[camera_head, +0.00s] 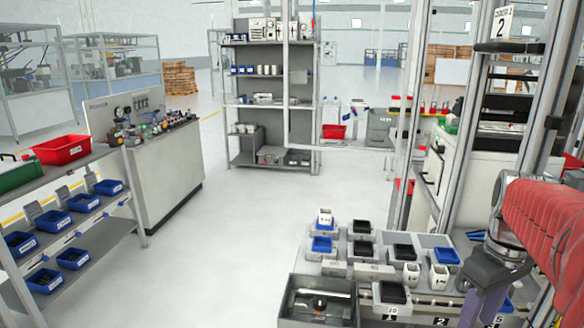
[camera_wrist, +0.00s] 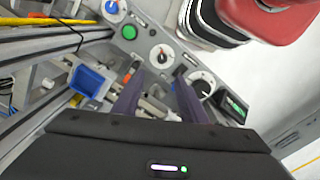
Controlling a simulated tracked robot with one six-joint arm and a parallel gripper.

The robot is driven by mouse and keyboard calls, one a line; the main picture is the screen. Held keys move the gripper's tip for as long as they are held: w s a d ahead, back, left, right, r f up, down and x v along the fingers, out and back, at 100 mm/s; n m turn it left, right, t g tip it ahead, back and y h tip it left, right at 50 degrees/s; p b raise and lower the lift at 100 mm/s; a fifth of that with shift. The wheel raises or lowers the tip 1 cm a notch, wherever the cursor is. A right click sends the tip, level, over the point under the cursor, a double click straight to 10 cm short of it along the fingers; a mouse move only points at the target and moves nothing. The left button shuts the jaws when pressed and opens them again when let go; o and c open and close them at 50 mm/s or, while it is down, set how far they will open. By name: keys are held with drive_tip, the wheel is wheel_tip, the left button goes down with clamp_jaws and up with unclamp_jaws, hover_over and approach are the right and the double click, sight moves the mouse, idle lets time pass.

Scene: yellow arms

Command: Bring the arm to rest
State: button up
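My gripper (camera_head: 487,298) hangs at the lower right of the head view, over the right part of the workbench (camera_head: 340,268). My arm reaches in from the right edge in a red cover. In the wrist view my gripper (camera_wrist: 158,98) shows two purple fingers standing apart, with nothing visible held between them. Beyond the fingers is a grey panel with a green button (camera_wrist: 129,32) and round dials (camera_wrist: 162,56). A blue bin (camera_wrist: 91,80) lies left of the fingers.
A metal frame post (camera_head: 460,130) stands close behind my gripper. A shelf with blue bins (camera_head: 54,221) is at left. The floor (camera_head: 215,255) between is clear.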

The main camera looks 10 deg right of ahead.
drive_tip(key=s+a+f+m+t, duration=0.1)
drive_tip(key=s+a+t, duration=0.1)
drive_tip(key=a, duration=0.9)
drive_tip(key=s+a+m+t, duration=0.1)
drive_tip(key=s+a+t, duration=0.1)
drive_tip(key=a, duration=1)
drive_tip(key=shift+s+a+f+m+t, duration=0.15)
drive_tip(key=shift+s+f+m+t, duration=0.2)
drive_tip(key=shift+t, duration=0.35)
